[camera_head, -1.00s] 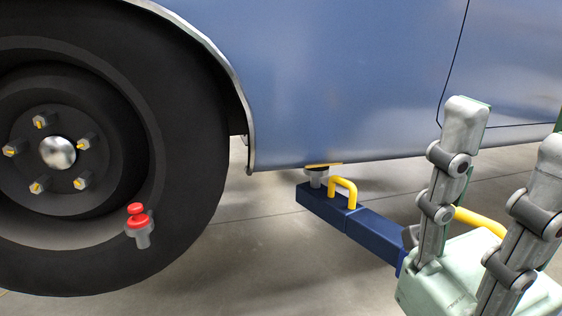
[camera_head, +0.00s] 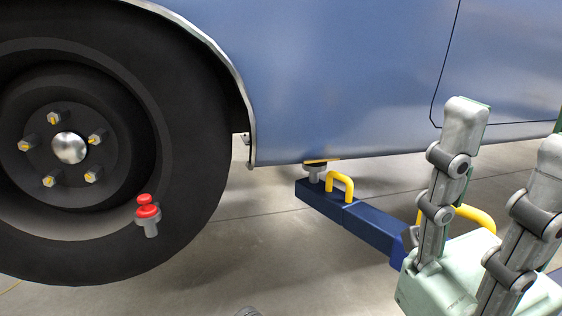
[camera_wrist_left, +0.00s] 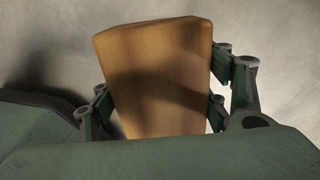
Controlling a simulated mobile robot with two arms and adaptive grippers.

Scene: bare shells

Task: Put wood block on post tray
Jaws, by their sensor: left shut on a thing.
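The wood block (camera_wrist_left: 155,75) is a tan, upright slab in the left wrist view. My left gripper (camera_wrist_left: 168,95) is shut on it, with green-grey fingers at both sides. The lower end of the block is hidden behind the green gripper body. In the head view the block does not show; only a small grey tip shows at the bottom edge. My right gripper (camera_head: 505,150) is at the right of the head view, its two grey fingers wide apart and empty. I cannot make out a post tray in either view.
A blue car (camera_head: 330,75) with a black wheel (camera_head: 190,190) fills the upper left. A blue lift arm (camera_head: 375,230) with yellow handles reaches under its sill, a thin wooden piece (camera_head: 322,160) at its pad. A red-topped grey part (camera_head: 148,213) shows against the tyre. Concrete floor (camera_head: 270,255) is open below.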

